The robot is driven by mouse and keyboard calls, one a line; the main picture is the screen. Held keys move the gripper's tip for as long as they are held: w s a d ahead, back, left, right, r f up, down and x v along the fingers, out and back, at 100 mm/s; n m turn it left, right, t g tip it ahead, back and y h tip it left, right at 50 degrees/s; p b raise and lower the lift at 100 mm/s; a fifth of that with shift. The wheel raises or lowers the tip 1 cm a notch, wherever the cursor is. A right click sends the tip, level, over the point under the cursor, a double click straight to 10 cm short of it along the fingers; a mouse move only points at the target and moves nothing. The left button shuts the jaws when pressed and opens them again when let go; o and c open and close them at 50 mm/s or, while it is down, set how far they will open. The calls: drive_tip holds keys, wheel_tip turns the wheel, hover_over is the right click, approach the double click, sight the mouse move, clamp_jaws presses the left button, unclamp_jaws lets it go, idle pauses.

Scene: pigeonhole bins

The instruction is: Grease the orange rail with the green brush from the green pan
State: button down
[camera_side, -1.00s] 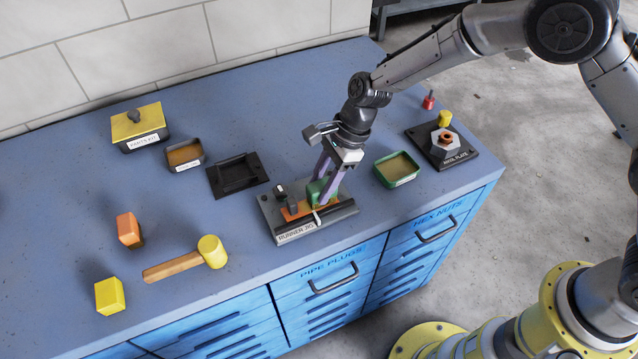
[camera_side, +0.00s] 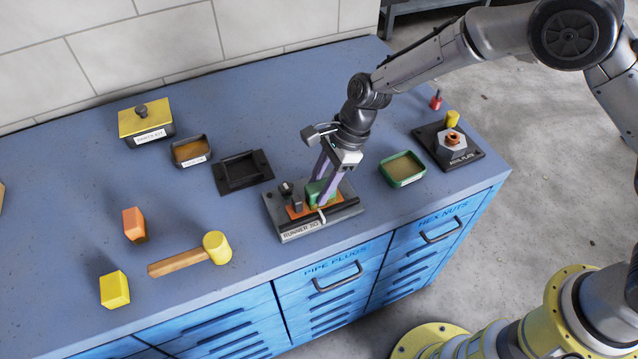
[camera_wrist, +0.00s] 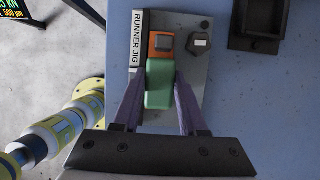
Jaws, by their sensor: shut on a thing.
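My gripper (camera_side: 321,196) is shut on the green brush (camera_side: 315,188), pointing down over the runner jig (camera_side: 290,232). In the wrist view the brush (camera_wrist: 159,84) sits between my two purple fingers. The orange rail (camera_side: 296,213) lies on the grey jig, partly hidden by the brush and fingers. The brush is at the rail and seems to touch it; its underside is hidden. In the wrist view the rail's end (camera_wrist: 153,52) shows beyond the brush, with a grey block on it. The green pan (camera_side: 404,182), holding brownish grease, stands right of the jig.
A dark square tray (camera_side: 243,182), a brown-filled dark pan (camera_side: 190,163) and a yellow-lidded box (camera_side: 147,136) stand to the left. A mallet (camera_side: 185,263), orange block (camera_side: 134,225) and yellow block (camera_side: 114,290) lie front left. The axle plate (camera_side: 463,158) stands at right.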

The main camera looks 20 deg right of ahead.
drive_tip(key=shift+s+d+f, duration=0.1)
drive_tip(key=shift+d+f, duration=0.05)
drive_tip(key=shift+d, duration=0.65)
drive_tip(key=shift+a, duration=1)
drive_tip(key=shift+d, duration=0.1)
drive_tip(key=shift+d, duration=0.9)
drive_tip(key=shift+a, duration=1)
